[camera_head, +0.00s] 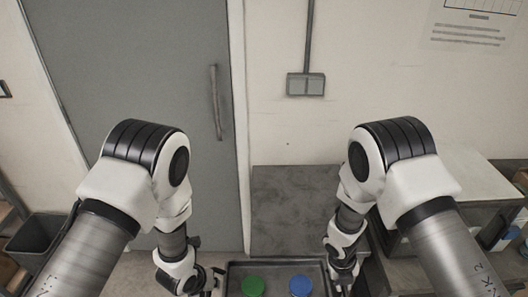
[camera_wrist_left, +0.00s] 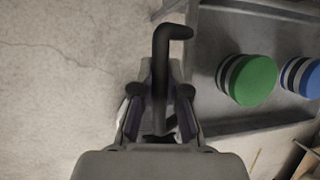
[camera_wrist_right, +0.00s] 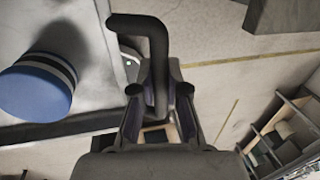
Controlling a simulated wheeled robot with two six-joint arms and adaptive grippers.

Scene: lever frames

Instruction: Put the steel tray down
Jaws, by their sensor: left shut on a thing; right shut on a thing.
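The steel tray (camera_head: 277,264) is at the bottom middle of the head view, its near part cut off by the picture edge. A green round piece (camera_head: 253,286) and a blue round piece (camera_head: 301,286) stand in it; both also show in the left wrist view. My left gripper (camera_wrist_left: 160,105) is shut on the tray's dark bent handle (camera_wrist_left: 160,60) at the left side. My right gripper (camera_wrist_right: 158,105) is shut on the matching handle (camera_wrist_right: 155,60) at the right side. The tray looks level, with floor showing beside it in both wrist views.
A dark grey flat-topped surface (camera_head: 295,200) stands against the wall just beyond the tray, and its visible top is bare. A grey door (camera_head: 140,75) is at left, with a dark bin (camera_head: 35,238) below.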

